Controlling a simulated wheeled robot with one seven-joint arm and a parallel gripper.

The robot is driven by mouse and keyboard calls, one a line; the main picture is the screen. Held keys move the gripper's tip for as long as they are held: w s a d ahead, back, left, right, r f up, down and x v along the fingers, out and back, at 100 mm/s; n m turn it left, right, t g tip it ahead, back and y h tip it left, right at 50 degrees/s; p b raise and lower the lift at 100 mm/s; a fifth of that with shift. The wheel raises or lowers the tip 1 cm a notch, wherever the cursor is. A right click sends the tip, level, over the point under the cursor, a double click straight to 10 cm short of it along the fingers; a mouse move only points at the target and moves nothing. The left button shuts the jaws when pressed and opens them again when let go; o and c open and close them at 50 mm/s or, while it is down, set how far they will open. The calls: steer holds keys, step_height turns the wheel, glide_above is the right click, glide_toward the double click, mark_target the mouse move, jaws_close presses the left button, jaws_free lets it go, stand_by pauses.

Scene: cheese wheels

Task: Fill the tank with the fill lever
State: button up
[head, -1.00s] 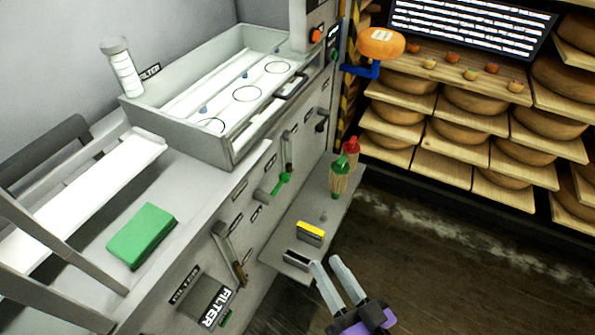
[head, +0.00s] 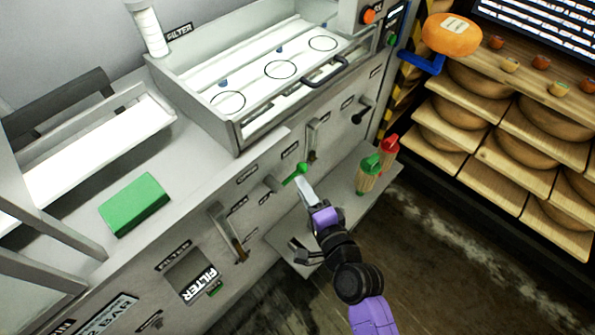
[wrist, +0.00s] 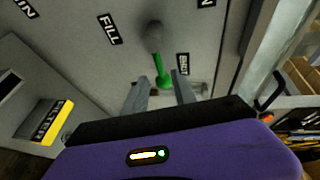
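The lever with a green handle (head: 295,173) sticks out from the grey front panel. In the wrist view, the green handle (wrist: 161,76) hangs from a grey pivot between a FILL label (wrist: 109,28) and another label. My gripper (head: 304,190) is at the handle in the head view. In the wrist view my gripper (wrist: 159,92) has its fingers apart, with the handle's end between or just beyond the tips; contact cannot be told. The tank (head: 192,112) is a grey basin above the panel, with several ring marks on its pale inside.
Other levers (head: 228,235) are on the panel. A green block (head: 134,204) lies on the counter. Cheese racks stand at right.

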mark_target(294, 173)
steer(key=shift+x, duration=3.15)
jaws_close()
